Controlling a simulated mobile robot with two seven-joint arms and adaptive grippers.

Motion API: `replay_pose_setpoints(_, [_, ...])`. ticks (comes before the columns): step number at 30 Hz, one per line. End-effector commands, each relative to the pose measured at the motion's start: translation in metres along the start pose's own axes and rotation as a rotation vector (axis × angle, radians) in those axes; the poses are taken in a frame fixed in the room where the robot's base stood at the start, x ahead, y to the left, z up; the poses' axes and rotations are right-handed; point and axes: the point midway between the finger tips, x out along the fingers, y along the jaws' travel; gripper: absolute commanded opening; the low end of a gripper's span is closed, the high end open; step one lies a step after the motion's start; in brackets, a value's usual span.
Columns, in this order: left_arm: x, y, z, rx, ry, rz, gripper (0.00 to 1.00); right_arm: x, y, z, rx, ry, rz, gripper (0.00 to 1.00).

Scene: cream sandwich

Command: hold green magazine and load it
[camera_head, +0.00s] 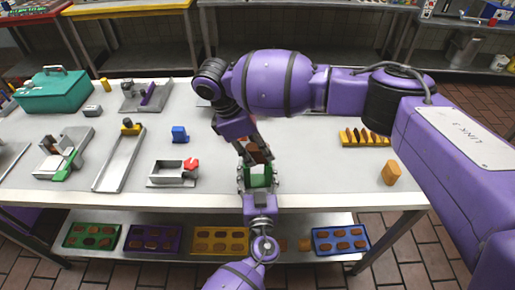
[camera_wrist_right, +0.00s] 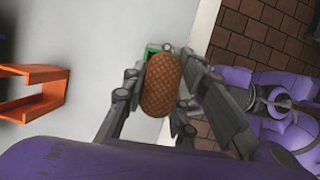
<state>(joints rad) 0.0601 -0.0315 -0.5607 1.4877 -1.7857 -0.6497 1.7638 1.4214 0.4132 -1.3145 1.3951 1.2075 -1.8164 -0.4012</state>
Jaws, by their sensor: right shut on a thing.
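The green magazine (camera_head: 258,176) stands upright near the front edge of the table, between the fingers of my left gripper (camera_head: 257,182), which is shut on it. My right gripper (camera_head: 256,153) reaches down just above the magazine. It is shut on a brown oval biscuit (camera_wrist_right: 158,84), which fills the space between its fingers in the right wrist view. A bit of the green magazine (camera_wrist_right: 152,50) shows behind the biscuit there. The biscuit's lower end is near the magazine's top; I cannot tell whether they touch.
A yellow rack of brown pieces (camera_head: 364,138) and an orange block (camera_head: 391,173) sit on the right. A metal fixture with a red part (camera_head: 173,174), a blue block (camera_head: 180,134) and a long metal channel (camera_head: 119,160) lie left. Filled trays (camera_head: 220,254) are on the shelf below.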

Motion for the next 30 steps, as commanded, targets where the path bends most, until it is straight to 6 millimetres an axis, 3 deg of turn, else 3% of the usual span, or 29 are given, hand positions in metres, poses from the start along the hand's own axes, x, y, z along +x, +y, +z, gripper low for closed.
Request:
replay_pose_setpoints(6, [0.0001,0.0000,-0.0002,0.000,0.000,0.000,0.32,0.0056,0.0001,-0.0022,0.000,0.000,0.000,0.00])
replay_pose_setpoints(30, [0.0001,0.0000,-0.0002,0.000,0.000,0.000,0.32,-0.0026,0.0001,0.0011,0.000,0.000,0.000,0.00])
